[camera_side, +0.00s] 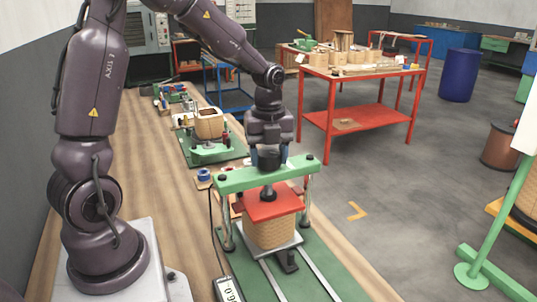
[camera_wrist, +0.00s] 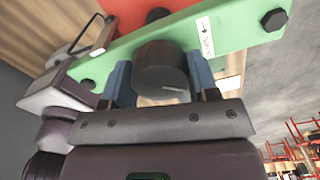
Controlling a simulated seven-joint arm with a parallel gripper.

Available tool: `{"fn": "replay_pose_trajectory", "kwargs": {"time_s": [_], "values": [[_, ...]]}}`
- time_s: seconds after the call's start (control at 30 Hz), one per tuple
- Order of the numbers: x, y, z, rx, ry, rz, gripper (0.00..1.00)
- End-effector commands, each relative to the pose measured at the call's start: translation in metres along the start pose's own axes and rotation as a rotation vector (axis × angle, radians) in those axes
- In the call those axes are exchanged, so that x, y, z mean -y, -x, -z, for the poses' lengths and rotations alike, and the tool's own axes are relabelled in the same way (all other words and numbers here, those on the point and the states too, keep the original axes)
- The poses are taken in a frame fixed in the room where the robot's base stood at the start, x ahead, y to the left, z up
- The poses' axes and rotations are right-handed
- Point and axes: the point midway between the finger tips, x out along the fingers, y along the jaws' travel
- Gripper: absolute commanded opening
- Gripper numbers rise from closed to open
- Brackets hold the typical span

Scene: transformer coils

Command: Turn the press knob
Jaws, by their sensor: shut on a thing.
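The press has a green crossbar (camera_side: 238,178) on metal posts and a red plate (camera_side: 272,203) below it, which rests on a tan wound coil (camera_side: 270,231). The dark press knob (camera_side: 268,159) stands on top of the crossbar and is partly hidden by my gripper in the side view. In the wrist view the black knob (camera_wrist: 162,68) sits between the two blue fingers. My gripper (camera_side: 269,153) is above the crossbar, pointing down, shut on the knob. The green crossbar (camera_wrist: 230,32) also shows in the wrist view, with a white arrow label.
A digital readout (camera_side: 228,289) stands at the press's front left. Behind the press, a green fixture (camera_side: 210,150) holds another coil on the wooden bench. A red table (camera_side: 350,72) with parts and a blue barrel (camera_side: 459,75) stand farther back. The grey floor to the right is mostly clear.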

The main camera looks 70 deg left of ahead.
Motion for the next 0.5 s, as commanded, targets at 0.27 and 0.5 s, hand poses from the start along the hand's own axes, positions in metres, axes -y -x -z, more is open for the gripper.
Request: {"fn": "replay_pose_trajectory", "kwargs": {"time_s": [0.27, 0.5], "values": [[0.0003, 0.0019, 0.0002, 0.001, -0.010, 0.001, 0.31], [0.0003, 0.0016, 0.0002, 0.001, -0.008, 0.001, 0.73]]}}
